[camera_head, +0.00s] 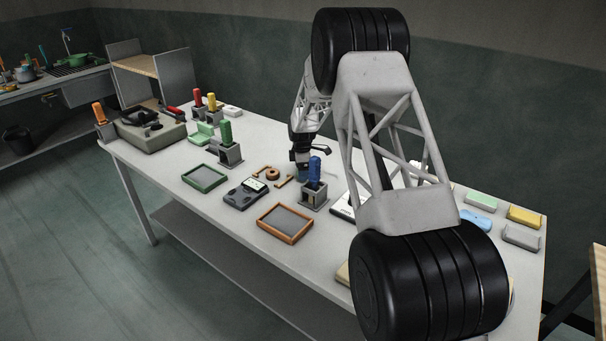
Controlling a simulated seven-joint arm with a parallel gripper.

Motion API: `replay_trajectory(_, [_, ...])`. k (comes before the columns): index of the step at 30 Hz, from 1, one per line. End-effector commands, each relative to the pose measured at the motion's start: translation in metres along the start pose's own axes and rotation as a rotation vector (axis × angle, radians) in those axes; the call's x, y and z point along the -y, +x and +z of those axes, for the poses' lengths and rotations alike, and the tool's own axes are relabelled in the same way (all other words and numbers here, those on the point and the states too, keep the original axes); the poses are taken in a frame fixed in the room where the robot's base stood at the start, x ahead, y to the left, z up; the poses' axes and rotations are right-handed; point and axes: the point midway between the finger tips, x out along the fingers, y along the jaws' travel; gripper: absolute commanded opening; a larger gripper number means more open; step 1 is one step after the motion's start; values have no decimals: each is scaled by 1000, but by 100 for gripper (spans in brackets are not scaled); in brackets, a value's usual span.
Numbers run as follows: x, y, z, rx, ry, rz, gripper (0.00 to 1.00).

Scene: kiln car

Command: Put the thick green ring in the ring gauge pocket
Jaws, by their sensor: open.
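My gripper (302,172) is small in the head view, pointing down over the middle of the table, just behind a blue-handled tool. Its jaws are open; the fingertips are partly hidden, and nothing shows clearly between them. An orange-brown ring-shaped piece (268,173) lies just left of my gripper, with small brown pieces beside it. I cannot make out a thick green ring; it may be hidden behind my arm. I cannot tell which place is the ring gauge pocket.
The blue-handled tool (314,170) stands upright in a grey holder (314,198). A green-rimmed tray (223,180), a dark gauge-like device (238,199) and an orange-rimmed tray (262,222) lie in front. A green-handled tool (226,133) stands left. My arm covers the table's right middle.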

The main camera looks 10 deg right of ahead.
Motion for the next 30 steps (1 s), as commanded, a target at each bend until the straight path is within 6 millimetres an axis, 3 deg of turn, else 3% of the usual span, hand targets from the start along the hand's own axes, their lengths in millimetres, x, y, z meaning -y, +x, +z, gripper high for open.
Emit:
replay_trajectory(16, [0, 0, 0, 0, 0, 0, 84])
replay_trajectory(27, [0, 0, 0, 0, 0, 1, 27])
replay_trajectory(30, [0, 0, 0, 0, 0, 1, 26])
